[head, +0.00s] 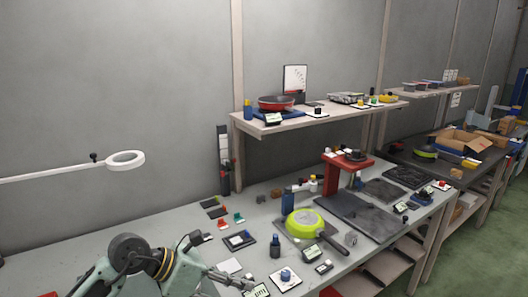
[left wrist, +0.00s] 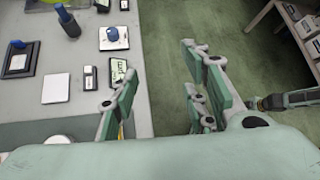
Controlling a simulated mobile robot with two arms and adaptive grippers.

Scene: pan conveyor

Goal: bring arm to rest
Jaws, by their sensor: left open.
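My left arm comes in at the bottom left of the head view, and its gripper (head: 232,281) is at the front edge of the grey workbench (head: 170,228). In the left wrist view the left gripper (left wrist: 162,88) has its green-padded fingers spread wide, with nothing between them. Bare bench edge and green floor show beyond the fingers. Small items lie on the bench close to the left finger: a small display (left wrist: 118,70) and a blue knob on a white plate (left wrist: 113,38). I do not see my right gripper.
A lime-green pan (head: 304,223) sits on the bench, with a red press-like stand (head: 330,172) behind it. A red pan (head: 276,102) is on the wall shelf (head: 262,128). A ring lamp (head: 125,160) reaches in from the left. Green floor (left wrist: 172,25) lies open beyond the bench edge.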

